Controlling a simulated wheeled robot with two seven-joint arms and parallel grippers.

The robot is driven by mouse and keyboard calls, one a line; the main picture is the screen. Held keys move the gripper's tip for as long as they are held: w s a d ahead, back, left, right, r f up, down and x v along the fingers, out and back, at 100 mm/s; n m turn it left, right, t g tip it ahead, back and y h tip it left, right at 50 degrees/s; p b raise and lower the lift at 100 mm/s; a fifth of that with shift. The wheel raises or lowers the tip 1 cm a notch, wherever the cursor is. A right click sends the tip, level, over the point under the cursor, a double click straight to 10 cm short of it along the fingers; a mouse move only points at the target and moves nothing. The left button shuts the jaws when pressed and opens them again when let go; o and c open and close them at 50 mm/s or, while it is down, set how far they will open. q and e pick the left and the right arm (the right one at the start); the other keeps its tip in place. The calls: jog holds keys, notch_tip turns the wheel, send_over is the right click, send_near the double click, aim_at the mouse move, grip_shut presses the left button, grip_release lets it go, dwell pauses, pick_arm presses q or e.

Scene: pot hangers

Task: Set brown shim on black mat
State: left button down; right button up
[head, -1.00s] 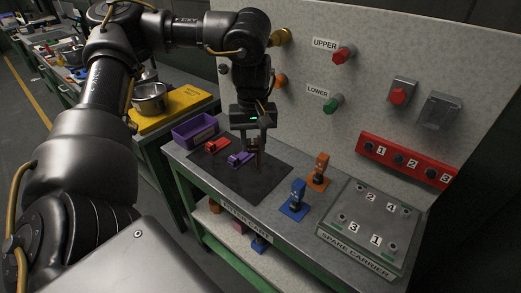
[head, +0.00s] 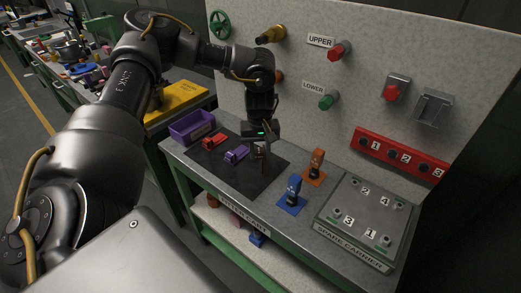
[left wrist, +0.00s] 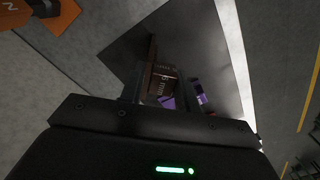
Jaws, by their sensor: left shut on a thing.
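The black mat (head: 225,177) lies flat on the bench, with a red clamp-like piece (head: 212,141) and a purple one (head: 236,155) on it. My left gripper (head: 260,150) points down over the mat's back right part. It is shut on the brown shim (left wrist: 161,82), a dark brown block with a thin upright part, seen between the fingers in the left wrist view. In the head view the shim is small and dark against the mat. I cannot tell whether it touches the mat. My right gripper is not in view.
A blue stand (head: 292,196) and an orange stand (head: 315,167) are right of the mat. The spare carrier (head: 366,222) is farther right. A purple bin (head: 192,125) stands at the mat's back left. A grey panel rises behind. The mat's front is clear.

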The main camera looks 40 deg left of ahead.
pick_arm(q)
jog(key=shift+f, duration=0.2)
jog(key=c, duration=1)
grip_release()
jog(key=shift+r, duration=0.1)
jog(key=shift+r, duration=0.45)
notch_tip(320, 180, up, 12)
jog(key=shift+f, duration=0.25)
